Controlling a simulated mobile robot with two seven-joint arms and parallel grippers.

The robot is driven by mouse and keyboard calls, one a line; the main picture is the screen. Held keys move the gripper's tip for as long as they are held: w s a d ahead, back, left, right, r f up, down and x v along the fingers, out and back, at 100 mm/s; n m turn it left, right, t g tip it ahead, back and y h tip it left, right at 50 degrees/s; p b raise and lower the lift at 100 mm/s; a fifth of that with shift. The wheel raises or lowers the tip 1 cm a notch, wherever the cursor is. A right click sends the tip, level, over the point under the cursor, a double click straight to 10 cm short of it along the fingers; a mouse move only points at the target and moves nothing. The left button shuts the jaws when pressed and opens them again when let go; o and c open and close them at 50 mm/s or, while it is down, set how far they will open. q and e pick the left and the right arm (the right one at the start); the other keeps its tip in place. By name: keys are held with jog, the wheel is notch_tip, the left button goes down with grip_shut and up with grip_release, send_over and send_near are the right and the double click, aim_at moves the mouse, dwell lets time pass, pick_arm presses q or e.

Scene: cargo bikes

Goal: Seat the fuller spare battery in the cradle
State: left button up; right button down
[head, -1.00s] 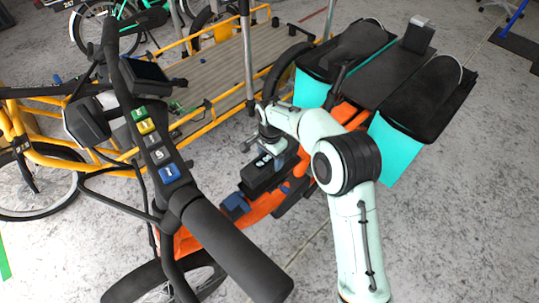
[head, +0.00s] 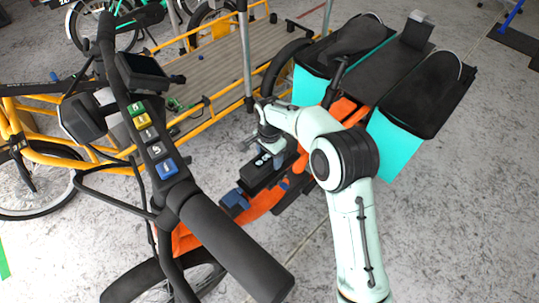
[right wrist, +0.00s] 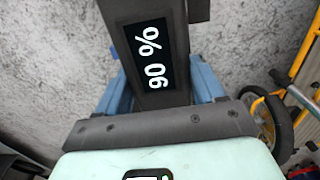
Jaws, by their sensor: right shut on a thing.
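A black battery (head: 257,180) with a light label lies along the orange bike frame (head: 262,204). In the right wrist view its label reads 90 % (right wrist: 151,55). My right gripper (head: 273,152) is shut on this battery from above; its blue fingers (right wrist: 160,88) lie on both sides of it. A blue part (head: 235,200) sits on the frame at the battery's near end. The cradle is not clearly seen under the battery, so I cannot tell whether the battery is fully down in it. My left gripper is out of view.
Turquoise bags (head: 395,143) hang behind my right arm. A yellow cargo bike (head: 165,128) stands at the left. Bare floor (head: 450,220) lies at the right.

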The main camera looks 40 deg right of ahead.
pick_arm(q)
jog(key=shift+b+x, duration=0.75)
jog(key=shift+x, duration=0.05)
pick_arm(e)
jog(key=shift+f, duration=1.75)
jog(key=shift+c, duration=0.2)
grip_release()
jog(key=shift+f, duration=0.15)
notch_tip(320, 180, up, 8)
jog(key=p, duration=0.2)
jog(key=shift+r+p, duration=0.25)
jog(key=shift+p, duration=0.1)
notch_tip(320, 180, up, 4)
jog(key=shift+r+p, duration=0.1)
jog(key=shift+p, duration=0.5)
jog(key=shift+r, duration=0.55)
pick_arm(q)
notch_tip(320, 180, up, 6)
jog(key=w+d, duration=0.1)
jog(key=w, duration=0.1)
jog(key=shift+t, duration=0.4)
